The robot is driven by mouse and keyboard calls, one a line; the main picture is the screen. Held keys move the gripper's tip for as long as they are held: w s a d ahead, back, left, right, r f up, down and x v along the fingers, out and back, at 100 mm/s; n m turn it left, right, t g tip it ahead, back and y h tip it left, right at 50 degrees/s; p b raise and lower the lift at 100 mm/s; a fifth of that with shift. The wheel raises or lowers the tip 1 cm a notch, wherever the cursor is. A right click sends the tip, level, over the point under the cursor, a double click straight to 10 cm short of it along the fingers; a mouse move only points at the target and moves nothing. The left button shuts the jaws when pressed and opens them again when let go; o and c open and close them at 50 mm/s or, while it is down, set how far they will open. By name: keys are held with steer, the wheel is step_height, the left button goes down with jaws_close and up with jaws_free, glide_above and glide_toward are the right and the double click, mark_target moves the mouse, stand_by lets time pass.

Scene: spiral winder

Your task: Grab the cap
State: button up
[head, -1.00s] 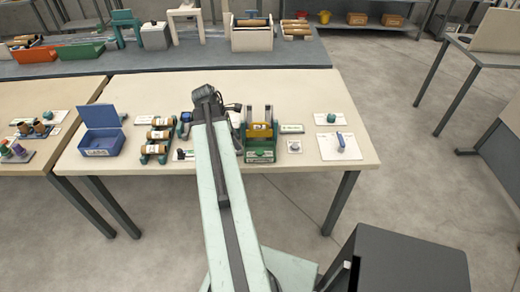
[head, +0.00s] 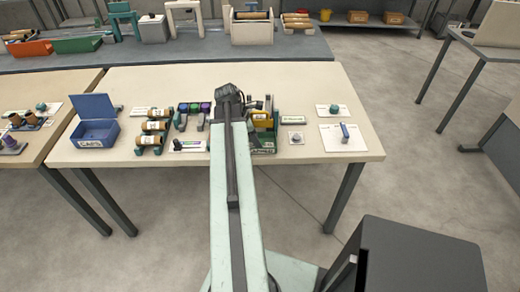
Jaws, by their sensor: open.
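A small teal, rounded piece that looks like the cap (head: 334,109) sits on a white card at the back right of the near table. My gripper (head: 262,104) is at the far end of my arm, small and dark, over the green winder (head: 263,143) with its yellow roll. It is open, and no object shows in it. It is to the left of the cap and apart from it. My arm hides part of the winder and the table behind it.
A blue handle (head: 345,131) stands on a white card (head: 331,143) in front of the cap. A small grey button (head: 296,137) lies nearby. Left are an open blue box (head: 97,131) and a rack of brown rolls (head: 153,138).

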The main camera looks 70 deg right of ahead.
steer(key=shift+s+d+f, duration=0.1)
steer(key=shift+s+f, duration=0.05)
steer(key=shift+f, duration=0.45)
steer(key=shift+r, duration=0.2)
jaws_close()
step_height(320, 180, up, 10)
steer(key=p, duration=1)
